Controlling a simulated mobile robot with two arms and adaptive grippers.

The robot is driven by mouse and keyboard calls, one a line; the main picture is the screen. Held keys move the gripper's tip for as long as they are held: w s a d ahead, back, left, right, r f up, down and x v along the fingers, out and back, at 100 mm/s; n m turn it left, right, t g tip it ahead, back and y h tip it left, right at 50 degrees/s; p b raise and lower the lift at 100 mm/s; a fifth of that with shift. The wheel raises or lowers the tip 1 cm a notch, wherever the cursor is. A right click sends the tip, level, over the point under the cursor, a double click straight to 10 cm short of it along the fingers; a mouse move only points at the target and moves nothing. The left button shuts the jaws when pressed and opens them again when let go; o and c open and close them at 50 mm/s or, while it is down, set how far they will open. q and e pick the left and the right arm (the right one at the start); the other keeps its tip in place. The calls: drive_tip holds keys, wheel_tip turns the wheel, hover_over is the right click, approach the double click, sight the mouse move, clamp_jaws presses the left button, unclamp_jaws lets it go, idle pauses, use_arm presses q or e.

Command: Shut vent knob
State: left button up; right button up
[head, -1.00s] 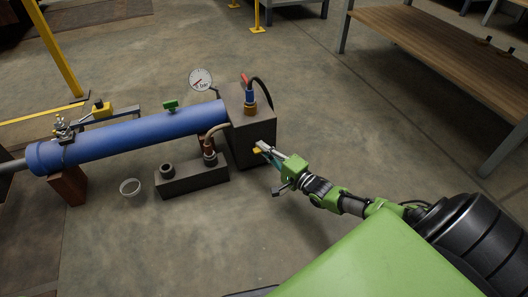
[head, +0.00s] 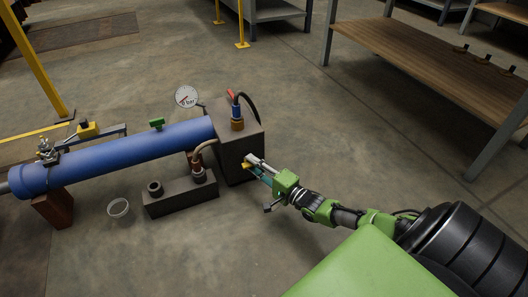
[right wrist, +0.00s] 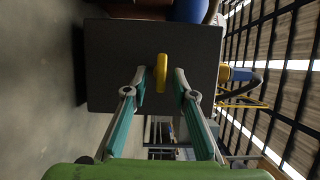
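A yellow knob (right wrist: 161,72), which I take for the vent knob, sticks out from the face of a dark block (right wrist: 110,65). In the head view, the knob (head: 246,166) shows as a small yellow patch low on the block (head: 240,143). My right gripper (right wrist: 160,84) is open, with one finger on each side of the knob. A gap shows between each fingertip and the knob in the right wrist view. In the head view, the right gripper (head: 255,165) is close to the block's front. My left gripper is not in view.
A blue cylinder (head: 110,152) runs left from the block, with a green handle (head: 156,124) on top. A dial gauge (head: 186,97) and a red-and-blue hose fitting (head: 236,110) stand above. A dark manifold (head: 180,195) sits in front. A wooden bench (head: 430,70) is at right.

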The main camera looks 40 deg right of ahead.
drive_tip(key=s+d, duration=0.1)
drive_tip(key=s, duration=1)
drive_tip(key=shift+d, duration=0.4)
